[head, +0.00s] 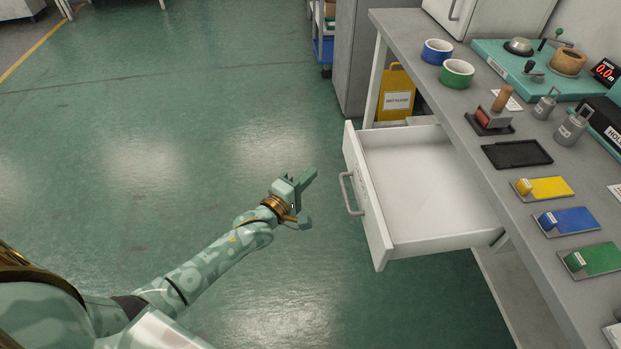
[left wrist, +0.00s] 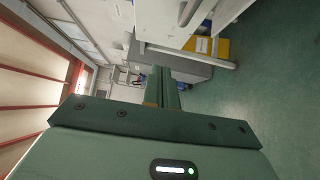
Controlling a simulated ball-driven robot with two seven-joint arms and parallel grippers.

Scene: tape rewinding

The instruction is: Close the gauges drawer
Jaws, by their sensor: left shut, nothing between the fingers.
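The gauges drawer (head: 425,190) is a white drawer pulled well out from under the grey bench in the head view. Its inside looks empty. A grey bar handle (head: 348,193) is on its front panel. My left gripper (head: 308,198) is shut and empty, just left of the handle and apart from it. In the left wrist view, the shut fingers (left wrist: 162,88) point ahead, and part of a white surface shows beyond them at the top. The label on the drawer front is too oblique to read. My right gripper is not in view.
The grey bench (head: 470,95) holds blue and green tape rolls, a stamp, weights, coloured plates and a teal machine (head: 545,70). A yellow holder (head: 397,92) stands behind the drawer. Open green floor (head: 150,130) lies left of the drawer.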

